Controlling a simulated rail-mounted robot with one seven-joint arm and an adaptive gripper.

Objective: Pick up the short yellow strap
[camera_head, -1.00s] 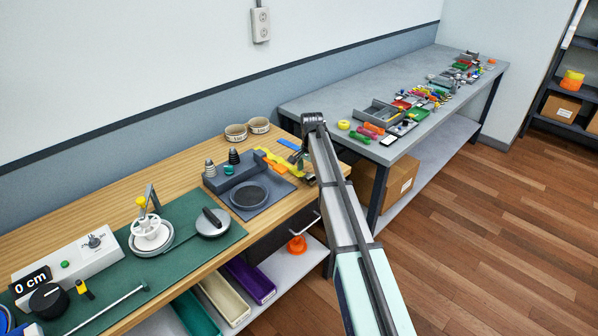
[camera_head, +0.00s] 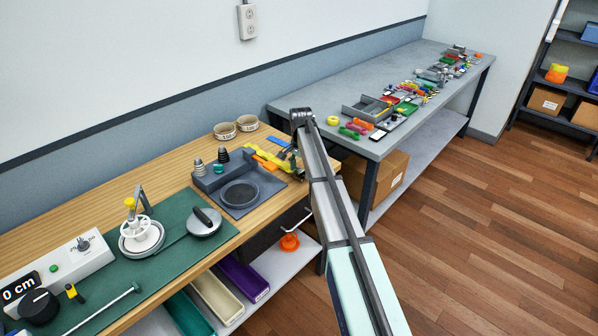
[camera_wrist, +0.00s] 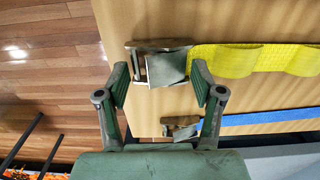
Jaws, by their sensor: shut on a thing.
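A yellow strap (camera_wrist: 255,60) runs off to the right in the wrist view, bent in raised waves. Its metal buckle (camera_wrist: 168,66) lies between the fingers of my gripper (camera_wrist: 162,75), which is shut on it. In the head view the yellow strap (camera_head: 262,155) lies near the right end of the wooden bench (camera_head: 105,185); my arm partly hides the gripper and buckle there. Whether the strap is clear of the bench top is hard to tell.
A blue strap (camera_wrist: 260,122) with its own buckle (camera_wrist: 181,128) lies beside the yellow one. A grey block with a round plate (camera_head: 239,194) stands to the left on the bench. A grey table (camera_head: 400,85) with several small items stands beyond. Wooden floor is open at right.

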